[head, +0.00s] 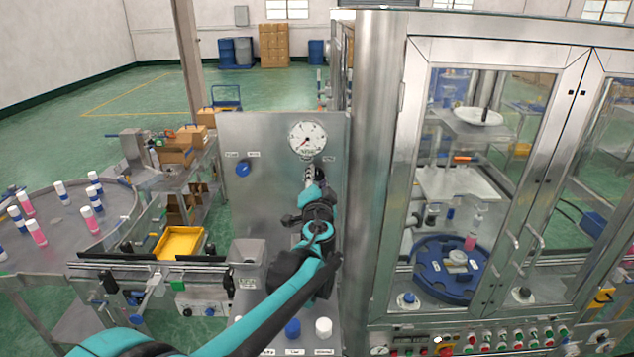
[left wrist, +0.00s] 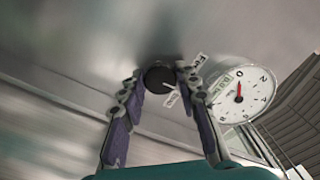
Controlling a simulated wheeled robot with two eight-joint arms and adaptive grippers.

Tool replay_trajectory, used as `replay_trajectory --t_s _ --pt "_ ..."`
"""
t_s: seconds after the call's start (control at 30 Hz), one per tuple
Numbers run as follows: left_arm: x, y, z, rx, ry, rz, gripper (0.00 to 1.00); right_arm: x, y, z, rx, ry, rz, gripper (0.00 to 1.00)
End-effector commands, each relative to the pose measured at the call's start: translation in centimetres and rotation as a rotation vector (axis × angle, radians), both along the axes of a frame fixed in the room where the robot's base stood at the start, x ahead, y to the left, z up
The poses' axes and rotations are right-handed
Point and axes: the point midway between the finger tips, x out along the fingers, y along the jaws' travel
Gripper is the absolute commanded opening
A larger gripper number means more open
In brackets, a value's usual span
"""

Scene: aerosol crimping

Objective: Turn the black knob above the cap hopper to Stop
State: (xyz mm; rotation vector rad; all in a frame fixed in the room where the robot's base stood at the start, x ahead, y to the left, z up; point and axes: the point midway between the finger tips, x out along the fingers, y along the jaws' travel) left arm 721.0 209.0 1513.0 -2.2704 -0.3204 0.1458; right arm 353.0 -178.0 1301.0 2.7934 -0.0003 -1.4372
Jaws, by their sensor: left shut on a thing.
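The black knob (left wrist: 158,78) sits on the grey metal panel between the two fingers of my left gripper (left wrist: 160,76) in the left wrist view. The fingers are shut on it, one on each side. A pale mark shows on the knob's lower right edge. Two small white labels sit beside the knob, one at its upper right and one below it; their text is too small and tilted to read surely. In the head view my left gripper (head: 308,178) is at the panel (head: 265,135) below the gauge, and hides the knob. My right gripper is not in view.
A round gauge (head: 307,139) is just above my left gripper; it also shows in the left wrist view (left wrist: 238,97). A blue knob (head: 243,168) is left on the panel. A glass-doored metal cabinet (head: 383,150) stands close on the right. A grey hopper-like box (head: 247,248) is below.

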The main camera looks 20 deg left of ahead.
Motion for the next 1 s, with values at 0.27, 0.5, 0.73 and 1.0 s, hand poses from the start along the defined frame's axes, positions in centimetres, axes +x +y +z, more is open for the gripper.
replay_trajectory --t_s 0.27,0.5,0.73,1.0 --pt "0.0 0.0 0.0 0.25 0.072 -0.001 0.02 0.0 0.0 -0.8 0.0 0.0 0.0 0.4" --pt "0.0 0.0 0.0 0.463 0.133 -0.002 0.02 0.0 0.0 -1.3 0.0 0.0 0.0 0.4" --pt "0.0 0.0 0.0 0.633 0.182 -0.002 0.02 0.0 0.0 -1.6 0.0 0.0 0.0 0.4" --pt "0.0 0.0 0.1 0.761 0.219 -0.002 0.02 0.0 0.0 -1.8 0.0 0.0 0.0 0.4"
